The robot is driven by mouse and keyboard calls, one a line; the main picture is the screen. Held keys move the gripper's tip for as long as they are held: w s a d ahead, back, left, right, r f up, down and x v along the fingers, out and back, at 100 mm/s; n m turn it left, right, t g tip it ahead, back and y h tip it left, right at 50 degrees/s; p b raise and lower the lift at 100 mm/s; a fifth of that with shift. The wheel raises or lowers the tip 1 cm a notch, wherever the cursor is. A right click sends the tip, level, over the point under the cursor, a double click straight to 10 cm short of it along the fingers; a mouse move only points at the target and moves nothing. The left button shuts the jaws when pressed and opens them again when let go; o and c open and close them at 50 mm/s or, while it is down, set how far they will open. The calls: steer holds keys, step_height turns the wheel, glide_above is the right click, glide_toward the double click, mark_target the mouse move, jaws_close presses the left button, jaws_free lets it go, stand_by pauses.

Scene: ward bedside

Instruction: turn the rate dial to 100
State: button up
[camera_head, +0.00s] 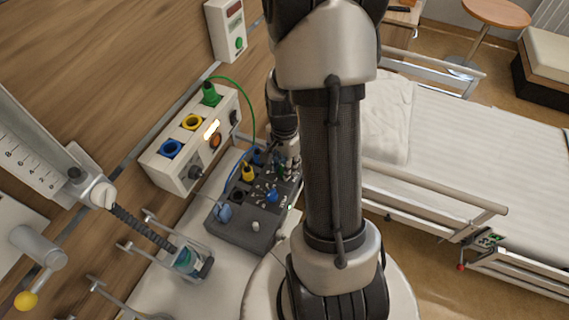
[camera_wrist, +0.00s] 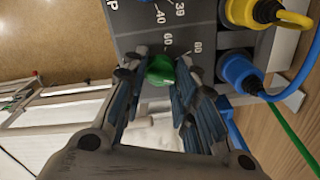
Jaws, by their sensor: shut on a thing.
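The green dial (camera_wrist: 160,70) sits on the grey panel (camera_wrist: 190,22) between my fingers in the wrist view. Marks 40, 60 and 80 can be read near it; a 100 mark and the dial's pointing direction cannot be made out. My gripper (camera_wrist: 160,82) is shut on the green dial, one finger on each side. In the head view my gripper (camera_head: 287,162) is over the far right part of the grey device (camera_head: 240,237), and my arm hides part of it.
A blue plug (camera_wrist: 240,72) and a yellow plug (camera_wrist: 250,12) with cables stand close beside my gripper. A blue knob (camera_head: 271,195) and a white knob (camera_head: 255,226) are on the device. A white socket box (camera_head: 160,172) is on the wall; the bed (camera_head: 450,150) lies right.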

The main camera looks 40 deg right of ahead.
stand_by(0.5)
steer(key=o, duration=1.1)
steer(key=shift+r, duration=0.1)
step_height(320, 180, up, 12)
steer(key=shift+f, duration=0.1)
